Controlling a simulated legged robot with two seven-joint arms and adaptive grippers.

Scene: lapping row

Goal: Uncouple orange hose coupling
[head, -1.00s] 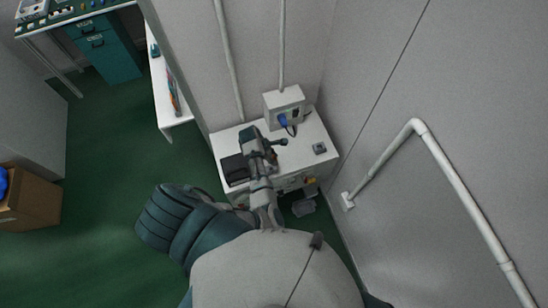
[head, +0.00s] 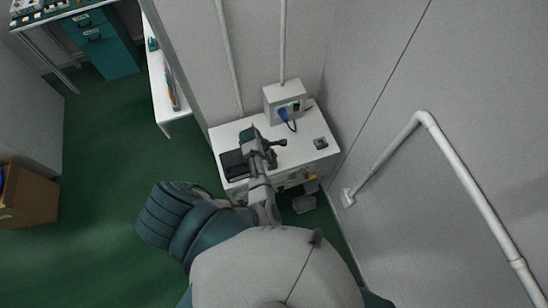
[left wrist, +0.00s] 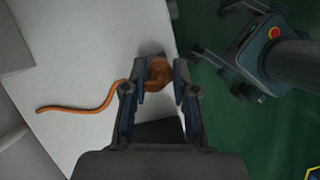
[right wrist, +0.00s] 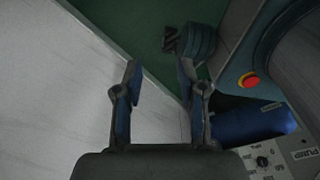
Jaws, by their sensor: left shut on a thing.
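The orange coupling (left wrist: 159,73) is a round, dark orange piece between the fingers of my left gripper (left wrist: 161,80), which is shut on it. An orange hose (left wrist: 85,108) runs from it to the left and curves over a white surface. In the head view my left gripper (head: 251,134) is over the white cabinet top; the hose cannot be made out there.
The white cabinet (head: 224,135) stands against the wall. A white pipe (head: 465,190) runs along the right wall.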

